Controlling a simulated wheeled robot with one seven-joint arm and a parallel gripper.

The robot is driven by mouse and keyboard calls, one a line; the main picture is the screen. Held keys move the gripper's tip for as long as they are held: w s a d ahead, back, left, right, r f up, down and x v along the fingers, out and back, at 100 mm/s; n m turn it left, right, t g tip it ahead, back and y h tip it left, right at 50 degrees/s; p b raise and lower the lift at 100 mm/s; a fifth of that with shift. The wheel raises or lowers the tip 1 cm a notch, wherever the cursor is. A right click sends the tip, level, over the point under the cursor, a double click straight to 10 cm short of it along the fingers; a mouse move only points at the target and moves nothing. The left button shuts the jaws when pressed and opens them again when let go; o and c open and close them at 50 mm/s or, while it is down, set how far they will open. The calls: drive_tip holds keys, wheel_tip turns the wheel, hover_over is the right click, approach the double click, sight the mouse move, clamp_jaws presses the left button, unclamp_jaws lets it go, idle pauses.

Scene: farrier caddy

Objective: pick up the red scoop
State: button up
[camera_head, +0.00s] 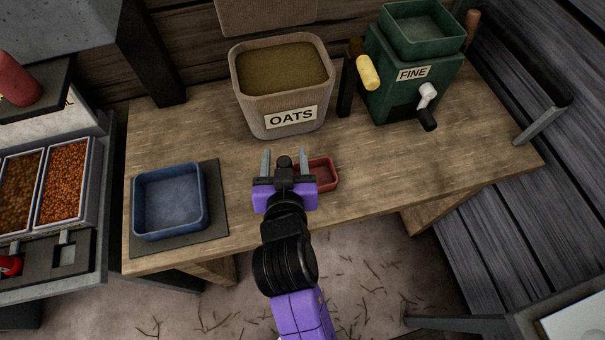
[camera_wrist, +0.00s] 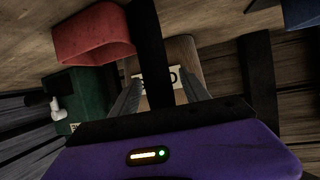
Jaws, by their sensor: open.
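The red scoop (camera_head: 326,174) looks like a small, shallow red tub and rests on the wooden table right of my gripper, partly hidden behind it. In the wrist view the scoop (camera_wrist: 88,36) is at the upper left, off to one side of the fingers. My gripper (camera_head: 284,160) is open, with two grey fingers apart and nothing between them. In the wrist view its fingers (camera_wrist: 162,78) point toward the oats bin, and the scoop is outside them. I cannot tell the gripper's exact height above the table.
The oats bin (camera_head: 282,112) stands behind my gripper. A blue tray (camera_head: 170,232) sits on a dark mat (camera_head: 217,220) to the left. A green mill labelled FINE (camera_head: 390,85) with a handle stands at the back right. The table (camera_head: 440,150) is clear right of the scoop.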

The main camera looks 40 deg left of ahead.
drive_tip(key=shift+w+a+f, duration=0.25)
drive_tip(key=shift+w+a, duration=0.05)
drive_tip(key=shift+w, duration=0.05)
clamp_jaws()
idle(1.2)
